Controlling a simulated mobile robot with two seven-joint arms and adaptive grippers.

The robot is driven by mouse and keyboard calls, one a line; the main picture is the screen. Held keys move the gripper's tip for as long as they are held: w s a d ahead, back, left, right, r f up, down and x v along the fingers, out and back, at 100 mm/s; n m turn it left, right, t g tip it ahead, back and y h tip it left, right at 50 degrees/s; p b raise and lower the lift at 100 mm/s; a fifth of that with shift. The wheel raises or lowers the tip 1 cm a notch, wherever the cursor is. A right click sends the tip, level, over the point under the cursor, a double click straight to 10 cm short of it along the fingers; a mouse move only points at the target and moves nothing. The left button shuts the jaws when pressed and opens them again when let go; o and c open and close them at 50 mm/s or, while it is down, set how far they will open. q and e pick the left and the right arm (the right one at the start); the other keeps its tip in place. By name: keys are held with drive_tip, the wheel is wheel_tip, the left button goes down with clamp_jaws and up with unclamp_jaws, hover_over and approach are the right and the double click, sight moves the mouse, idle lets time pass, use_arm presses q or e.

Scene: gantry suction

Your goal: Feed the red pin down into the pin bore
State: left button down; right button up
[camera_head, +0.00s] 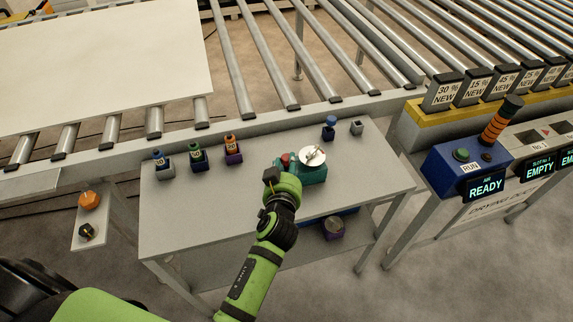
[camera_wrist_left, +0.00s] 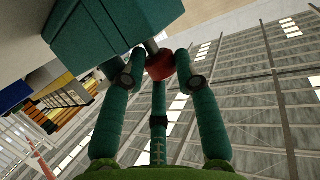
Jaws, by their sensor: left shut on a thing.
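The red pin (camera_head: 286,158) shows as a small red head at the left end of the teal fixture (camera_head: 315,174) on the grey table. My left gripper (camera_head: 286,165) reaches it from the front. In the left wrist view, my left gripper's teal fingers (camera_wrist_left: 168,70) are shut on the red pin's head (camera_wrist_left: 160,65). A short grey shaft (camera_wrist_left: 152,46) shows between the red head and the teal fixture (camera_wrist_left: 105,35). The bore is hidden, so I cannot tell how far the shaft is in. My right gripper is not in view.
A white round plate (camera_head: 312,155) sits on the fixture. Several small coloured blocks (camera_head: 197,154) stand at the table's back left; a blue-topped piece (camera_head: 329,127) and a grey block (camera_head: 357,128) stand at back right. The roller conveyor lies behind. The table's left front is clear.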

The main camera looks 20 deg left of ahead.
use_arm(q)
drive_tip(key=shift+f, duration=0.4)
drive_tip(key=c, duration=1)
unclamp_jaws()
drive_tip(key=shift+s, duration=0.1)
drive_tip(key=shift+o, duration=0.8)
drive_tip(key=shift+f, duration=0.1)
